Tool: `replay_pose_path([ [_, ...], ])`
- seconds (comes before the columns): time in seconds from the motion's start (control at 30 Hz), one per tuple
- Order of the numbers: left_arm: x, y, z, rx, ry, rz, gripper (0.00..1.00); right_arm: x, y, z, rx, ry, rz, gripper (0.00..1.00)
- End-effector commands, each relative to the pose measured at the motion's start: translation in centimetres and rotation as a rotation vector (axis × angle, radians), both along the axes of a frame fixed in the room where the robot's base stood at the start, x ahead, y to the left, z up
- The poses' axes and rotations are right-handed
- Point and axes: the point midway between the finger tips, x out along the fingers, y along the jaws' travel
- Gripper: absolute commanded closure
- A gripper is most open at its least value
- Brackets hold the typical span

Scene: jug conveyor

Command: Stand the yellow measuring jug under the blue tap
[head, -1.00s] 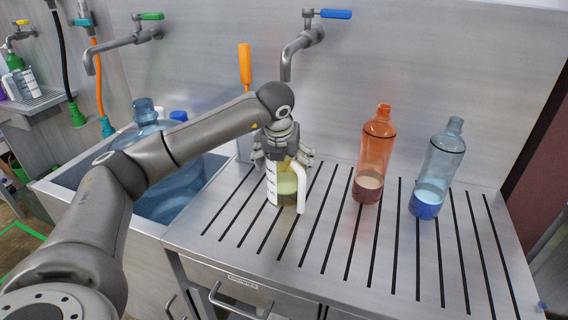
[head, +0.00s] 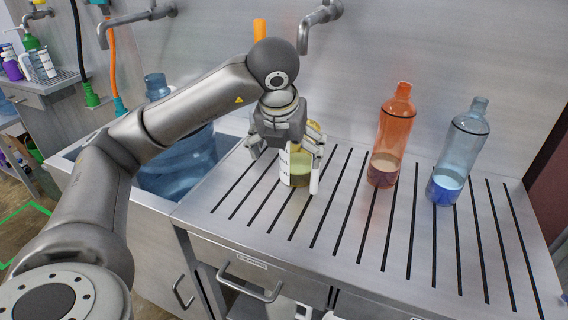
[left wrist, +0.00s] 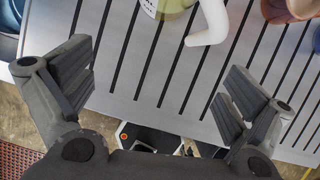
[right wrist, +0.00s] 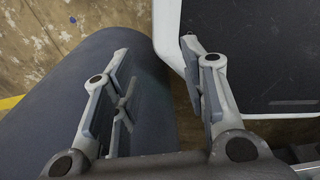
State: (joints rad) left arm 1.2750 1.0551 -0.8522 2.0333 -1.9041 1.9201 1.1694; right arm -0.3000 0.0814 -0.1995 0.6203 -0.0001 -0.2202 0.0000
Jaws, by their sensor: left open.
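The yellow measuring jug (head: 298,172), with a white label and white handle, stands upright on the slotted drainboard. The blue tap's spout (head: 303,45) hangs above it in the picture; its blue handle is out of frame now. I cannot tell whether the jug is exactly below the outlet. My left gripper (head: 287,148) is open in front of the jug's upper part, hiding some of it. In the left wrist view the jug (left wrist: 168,6) and its handle lie beyond the spread fingers (left wrist: 160,80), not between them. My right gripper (right wrist: 155,95) is open and empty, away from the counter.
An orange bottle (head: 391,140) and a clear bottle with blue liquid (head: 457,155) stand right of the jug on the drainboard (head: 345,225). A sink with a large blue bottle (head: 180,165) is at left. Another tap (head: 135,18) is above the sink.

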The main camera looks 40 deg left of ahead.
Motion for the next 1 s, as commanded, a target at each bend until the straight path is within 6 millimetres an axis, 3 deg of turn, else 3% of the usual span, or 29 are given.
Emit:
replay_pose_path([
  [0.27,-2.1,-0.8,0.0,0.000,0.001,0.001,0.00,0.0,0.0,-0.6,0.000,0.000,0.000,0.60],
  [1.0,-2.2,-0.9,0.0,-0.001,0.001,0.001,0.00,0.0,0.1,-0.6,0.001,0.000,0.000,0.60],
])
